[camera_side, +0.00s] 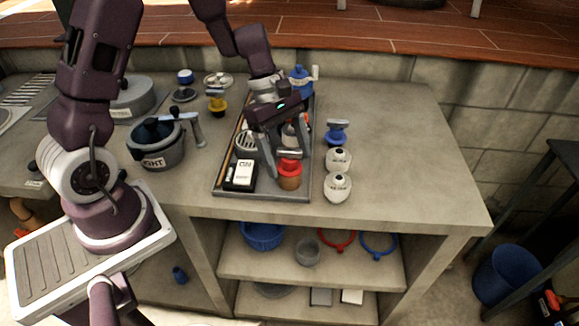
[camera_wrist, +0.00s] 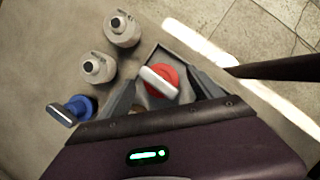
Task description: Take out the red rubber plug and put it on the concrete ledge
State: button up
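The red rubber plug (camera_side: 290,167) with a pale metal bar handle sits in the mouth of a small brown pot (camera_side: 289,183) at the tray's front right. In the wrist view the plug (camera_wrist: 168,88) shows as a red disc with the bar across it. My gripper (camera_side: 287,165) is open and low over the plug, one finger to each side. In the wrist view the fingers (camera_wrist: 163,95) stand apart, with the plug between them; I cannot tell whether they touch it.
The dark tray (camera_side: 262,195) also holds a white box (camera_side: 243,174) and other items partly hidden by my arm. Two pale bottles (camera_side: 338,160) and a blue plug (camera_side: 337,135) stand right of the tray. A grey pot (camera_side: 160,152) stands to the left.

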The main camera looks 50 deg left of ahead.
jog(key=c, duration=1.4)
notch_tip(320, 180, up, 10)
jog(key=shift+r, duration=0.1)
jog(key=shift+c, duration=0.2)
